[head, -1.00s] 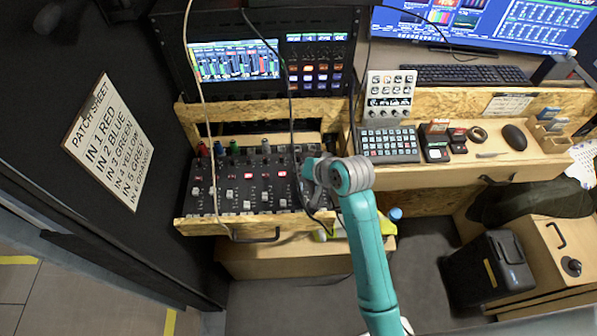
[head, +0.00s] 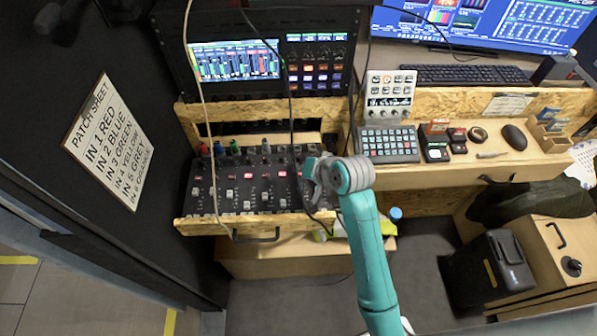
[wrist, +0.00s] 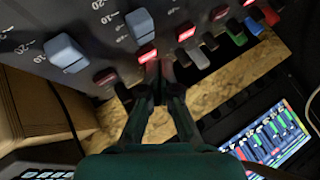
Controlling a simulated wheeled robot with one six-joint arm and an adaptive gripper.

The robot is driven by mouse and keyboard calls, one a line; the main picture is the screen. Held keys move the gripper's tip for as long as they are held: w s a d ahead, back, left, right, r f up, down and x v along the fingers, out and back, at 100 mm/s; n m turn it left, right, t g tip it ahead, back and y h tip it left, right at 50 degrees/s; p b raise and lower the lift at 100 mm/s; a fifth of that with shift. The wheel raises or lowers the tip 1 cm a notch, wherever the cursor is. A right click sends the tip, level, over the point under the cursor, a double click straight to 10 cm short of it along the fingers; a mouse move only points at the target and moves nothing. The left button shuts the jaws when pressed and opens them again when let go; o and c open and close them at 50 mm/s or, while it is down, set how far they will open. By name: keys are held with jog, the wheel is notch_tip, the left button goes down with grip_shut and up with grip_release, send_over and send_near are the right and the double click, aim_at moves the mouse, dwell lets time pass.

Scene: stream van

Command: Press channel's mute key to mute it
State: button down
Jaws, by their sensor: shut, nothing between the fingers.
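The mixer (head: 240,205) is a dark panel with faders and a row of keys, some lit red. In the wrist view one lit red key (wrist: 148,54) is right at my fingertips. A second lit red key (wrist: 186,34) is to its upper right, and a dim key (wrist: 105,77) is to its lower left. My gripper (wrist: 160,68) is shut and empty, its tips over the mixer's key row, close to the first lit key. I cannot tell whether they touch it. In the head view my gripper (head: 308,172) is at the mixer's right end.
Coloured plugs (wrist: 252,25) stand along the mixer's back edge. A rack screen (head: 235,61) with meter bars is behind the mixer, and cables hang in front of it. A button pad (head: 388,144) is on the desk to the right. The patch sheet (head: 108,142) is on the left.

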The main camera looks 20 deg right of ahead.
jog(key=shift+r, duration=0.35)
jog(key=shift+r, duration=3)
